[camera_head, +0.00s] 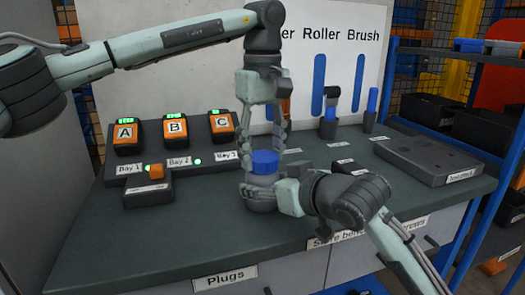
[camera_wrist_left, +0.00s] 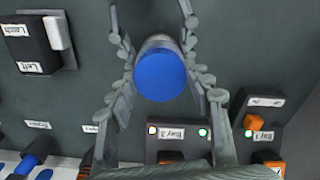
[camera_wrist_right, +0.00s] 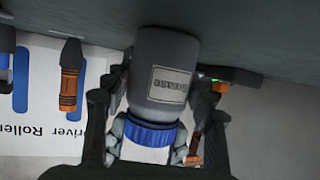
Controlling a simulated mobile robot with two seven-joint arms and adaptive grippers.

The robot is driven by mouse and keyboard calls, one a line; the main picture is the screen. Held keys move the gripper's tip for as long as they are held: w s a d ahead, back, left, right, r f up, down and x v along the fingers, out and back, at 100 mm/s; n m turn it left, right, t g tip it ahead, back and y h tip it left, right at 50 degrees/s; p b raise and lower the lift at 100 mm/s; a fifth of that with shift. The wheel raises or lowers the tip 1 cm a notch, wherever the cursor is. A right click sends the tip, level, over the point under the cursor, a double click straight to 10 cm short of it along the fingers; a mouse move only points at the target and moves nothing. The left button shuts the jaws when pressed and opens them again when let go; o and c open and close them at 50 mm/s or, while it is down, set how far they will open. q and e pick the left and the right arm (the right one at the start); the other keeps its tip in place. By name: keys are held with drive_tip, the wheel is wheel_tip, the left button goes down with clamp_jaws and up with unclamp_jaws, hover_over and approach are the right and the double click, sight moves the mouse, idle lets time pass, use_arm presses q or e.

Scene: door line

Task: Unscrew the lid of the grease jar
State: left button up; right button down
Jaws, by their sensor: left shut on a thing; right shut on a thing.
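The grease jar (camera_head: 262,203) stands upright on the bench, a grey jar with a blue lid (camera_head: 265,158) on top. My left gripper (camera_head: 265,150) comes down from above, its fingers shut on either side of the lid. The lid shows between them in the left wrist view (camera_wrist_left: 160,76). My right gripper (camera_head: 270,194) comes in low from the right and is shut around the jar's body. In the right wrist view the labelled jar body (camera_wrist_right: 168,75) appears upside down, with the lid (camera_wrist_right: 150,133) below it. The fingers hide parts of the jar.
A dock with batteries A, B and C (camera_head: 175,126) stands at the back left, with a small box with an orange button (camera_head: 148,189) before it. A grey tray (camera_head: 430,160) lies at the right. Tool holders (camera_head: 328,127) stand at the back. The front left bench is clear.

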use_arm(q)
drive_tip(key=n, duration=0.8)
drive_tip(key=shift+c, duration=0.2)
drive_tip(key=n, duration=0.4)
drive_tip(key=shift+n, duration=0.4)
drive_tip(key=n, duration=0.7)
drive_tip(key=shift+n, duration=0.3)
drive_tip(key=n, duration=1.2)
drive_tip(key=shift+r+n, duration=0.1)
drive_tip(key=shift+n, duration=0.2)
drive_tip(key=n, duration=0.8)
drive_tip(key=shift+n, duration=0.4)
drive_tip(key=shift+r, duration=0.2)
